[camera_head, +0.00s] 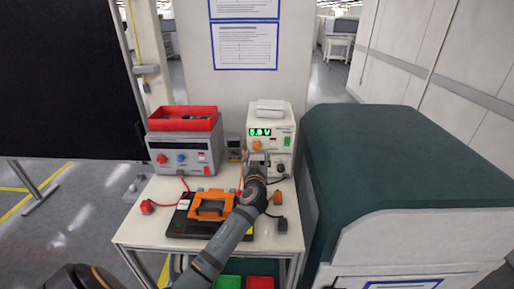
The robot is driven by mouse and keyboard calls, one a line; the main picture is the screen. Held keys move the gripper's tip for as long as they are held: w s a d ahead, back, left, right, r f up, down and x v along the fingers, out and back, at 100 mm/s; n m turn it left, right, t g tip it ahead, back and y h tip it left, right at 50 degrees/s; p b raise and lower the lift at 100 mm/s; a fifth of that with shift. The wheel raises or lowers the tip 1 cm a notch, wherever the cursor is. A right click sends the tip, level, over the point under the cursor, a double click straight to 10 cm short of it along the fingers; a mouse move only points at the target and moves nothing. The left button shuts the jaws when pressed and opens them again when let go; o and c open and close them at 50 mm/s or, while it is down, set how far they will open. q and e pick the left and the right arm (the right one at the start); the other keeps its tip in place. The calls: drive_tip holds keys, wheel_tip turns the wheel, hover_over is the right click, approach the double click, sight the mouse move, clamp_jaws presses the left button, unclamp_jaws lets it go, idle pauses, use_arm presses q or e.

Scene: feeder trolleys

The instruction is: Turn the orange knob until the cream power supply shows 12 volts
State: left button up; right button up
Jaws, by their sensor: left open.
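The cream power supply (283,126) stands at the back right of the white table. Its green display (260,132) seems to read 5.0 V, though the digits are small. The orange knob (257,145) is on its front, below the display. My left gripper (257,157) is open, just below and in front of the knob in the picture. I cannot tell whether its fingers touch the knob. My left forearm crosses the table and hides part of the supply's lower front. My right gripper is not in view.
A grey unit (184,150) with a red bin (183,118) on top stands left of the supply. A black case with an orange handle (209,205) lies on the table (140,231) near my arm. Cables and small blocks lie around. A large dark green cabinet (390,150) stands close right.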

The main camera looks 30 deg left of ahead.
sight(257, 148)
use_arm(q)
drive_tip(key=x, duration=0.3)
drive_tip(key=shift+r, duration=0.1)
drive_tip(key=shift+w+a+p, duration=0.3)
drive_tip(key=shift+w+a, duration=0.05)
drive_tip(key=shift+a, duration=0.05)
drive_tip(key=shift+d, duration=0.1)
drive_tip(key=shift+c, duration=1.4)
clamp_jaws()
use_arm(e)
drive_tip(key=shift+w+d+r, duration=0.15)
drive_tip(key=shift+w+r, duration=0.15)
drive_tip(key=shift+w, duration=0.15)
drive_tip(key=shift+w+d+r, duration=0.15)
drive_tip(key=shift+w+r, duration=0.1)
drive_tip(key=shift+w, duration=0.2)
